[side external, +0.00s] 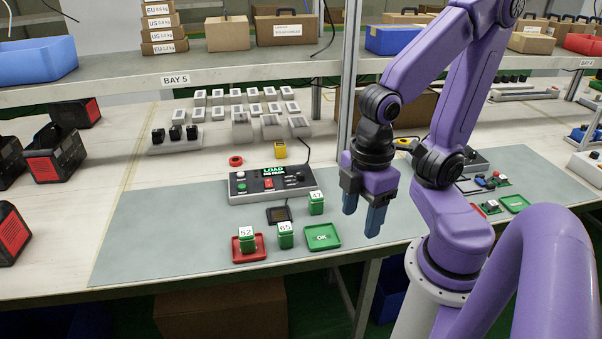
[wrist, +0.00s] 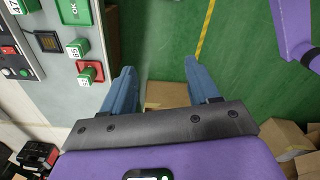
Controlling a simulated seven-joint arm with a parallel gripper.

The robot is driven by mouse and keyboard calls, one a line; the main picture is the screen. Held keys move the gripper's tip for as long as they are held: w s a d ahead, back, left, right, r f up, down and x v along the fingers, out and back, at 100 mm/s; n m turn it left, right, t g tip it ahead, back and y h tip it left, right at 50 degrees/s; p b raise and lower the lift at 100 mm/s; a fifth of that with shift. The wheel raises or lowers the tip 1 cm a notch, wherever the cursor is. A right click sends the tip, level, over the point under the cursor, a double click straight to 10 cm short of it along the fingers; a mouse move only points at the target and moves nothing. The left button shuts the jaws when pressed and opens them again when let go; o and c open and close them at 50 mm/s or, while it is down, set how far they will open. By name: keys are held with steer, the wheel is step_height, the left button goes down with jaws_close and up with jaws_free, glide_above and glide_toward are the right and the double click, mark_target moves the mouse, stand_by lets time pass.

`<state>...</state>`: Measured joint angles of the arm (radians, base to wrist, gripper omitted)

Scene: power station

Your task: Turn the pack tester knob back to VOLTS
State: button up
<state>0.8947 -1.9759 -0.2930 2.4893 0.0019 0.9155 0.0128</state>
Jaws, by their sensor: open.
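The pack tester (side external: 245,191) is a grey box with a dark face on the mat. Its green display (side external: 272,171) appears to read LOAD. A red switch (side external: 269,184) sits below the display, and a dark round knob (side external: 300,176) seems to be at the right end; its pointer is too small to read. Part of the tester shows at the left edge of the wrist view (wrist: 28,66). My gripper (side external: 363,213) is open and empty, to the right of the tester and above the mat. In the wrist view its blue fingers (wrist: 158,67) are spread over the floor beyond the table edge.
Green packs 47 (side external: 316,206), 65 (side external: 285,238) and 52 (side external: 247,243) stand in front of the tester. Pack 52 is on a red tray (side external: 236,257). A green OK tray (side external: 322,237) lies right of them. A small black pad (side external: 279,215) lies near the tester.

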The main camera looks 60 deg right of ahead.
steer(key=w+d+m, duration=0.3)
steer(key=w+m, duration=0.5)
steer(key=w, duration=0.5)
steer(key=w+d+m, duration=0.2)
steer(key=w+m, duration=0.6)
steer(key=w, duration=0.4)
steer(key=m, duration=1.4)
glide_above(301, 173)
step_height(301, 173, down, 7)
step_height(301, 173, down, 17)
steer(key=shift+r, duration=0.2)
steer(key=c, duration=1)
